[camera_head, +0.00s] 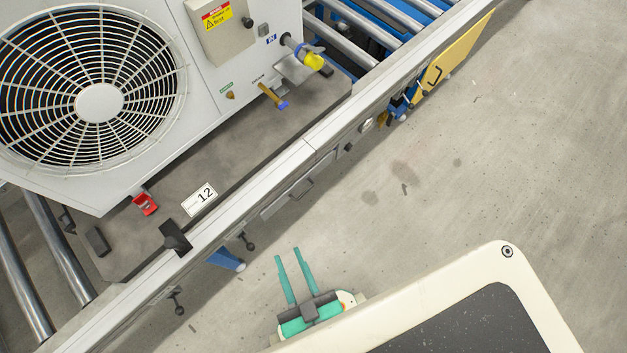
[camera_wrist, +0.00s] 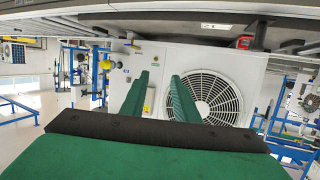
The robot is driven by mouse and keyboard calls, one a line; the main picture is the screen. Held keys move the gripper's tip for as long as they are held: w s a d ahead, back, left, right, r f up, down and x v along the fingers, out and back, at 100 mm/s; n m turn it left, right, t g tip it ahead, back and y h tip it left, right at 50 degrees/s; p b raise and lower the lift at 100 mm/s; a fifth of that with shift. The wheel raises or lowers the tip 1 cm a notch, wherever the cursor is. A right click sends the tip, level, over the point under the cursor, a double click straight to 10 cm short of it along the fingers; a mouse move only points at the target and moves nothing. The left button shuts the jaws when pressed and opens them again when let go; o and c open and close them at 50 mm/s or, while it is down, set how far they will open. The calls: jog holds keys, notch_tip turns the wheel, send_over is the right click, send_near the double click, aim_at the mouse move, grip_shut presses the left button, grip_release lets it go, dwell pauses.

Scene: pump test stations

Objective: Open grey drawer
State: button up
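A grey drawer front (camera_head: 287,198) with a small bar handle shows in the head view, set in the long side of the grey conveyor frame (camera_head: 215,225). It looks closed, flush with the frame. My gripper (camera_head: 288,254) is below it in the picture, over the bare floor, with its two teal fingers apart and nothing between them. The fingers point toward the frame and are clear of the handle. In the wrist view my gripper (camera_wrist: 160,76) is also open and empty. I cannot clearly make out the drawer in that view.
A white fan unit (camera_head: 98,103) stands on the conveyor beside a "12" label (camera_head: 199,198). A yellow panel with a dark handle (camera_head: 455,58) sticks out farther along the frame. Small black knobs (camera_head: 247,241) project below the frame. The floor (camera_head: 480,180) on the right is clear.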

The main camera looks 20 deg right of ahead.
jog(key=w+d+f+m+g+h, duration=0.15)
jog(key=w+f, duration=0.25)
jog(key=f, duration=0.4)
jog(key=w+d+f+m+g, duration=0.3)
jog(key=w+f, duration=0.1)
jog(key=f, duration=0.4)
jog(key=m+g+y, duration=0.3)
jog(key=m+g, duration=0.6)
send_near(305, 193)
jog(key=shift+t+h, duration=0.25)
jog(key=f, duration=0.4)
jog(key=w+a+f, duration=0.1)
jog(key=f, duration=0.2)
jog(key=shift+a+f, duration=0.1)
grip_shut()
